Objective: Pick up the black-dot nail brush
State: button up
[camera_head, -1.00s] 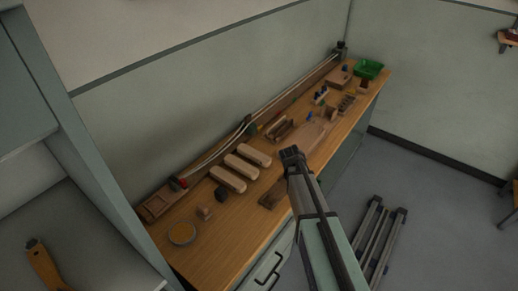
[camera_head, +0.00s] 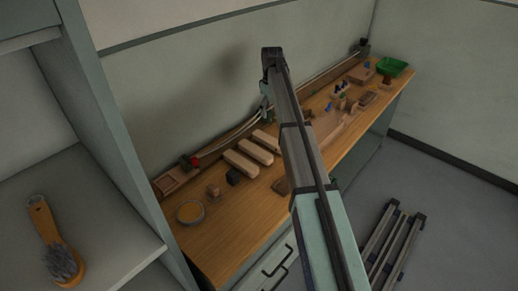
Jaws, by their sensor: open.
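A brush (camera_head: 57,248) with a wooden handle and grey bristles lies on the grey shelf at the left. Three pale wooden blocks (camera_head: 241,163) with rounded ends lie side by side on the workbench. They may be nail brushes, but no black dot can be made out on any of them, so I cannot tell which is the black-dot one. My arm rises from the bottom across the bench, with a dark joint high in front of the wall. It hides part of the bench middle. The fingers of my gripper cannot be made out.
A shelf unit stands at left. Metal rails (camera_head: 392,240) lie on the floor at right.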

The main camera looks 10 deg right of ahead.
aim_at(269, 139)
notch_tip(269, 139, down, 12)
jog(key=p, duration=0.3)
jog(key=shift+r, duration=0.1)
jog(key=shift+s+f+p, duration=0.1)
jog(key=shift+f+p, duration=1.25)
jog(key=shift+f, duration=1.35)
jog(key=shift+c, duration=0.3)
jog(key=c, duration=1.3)
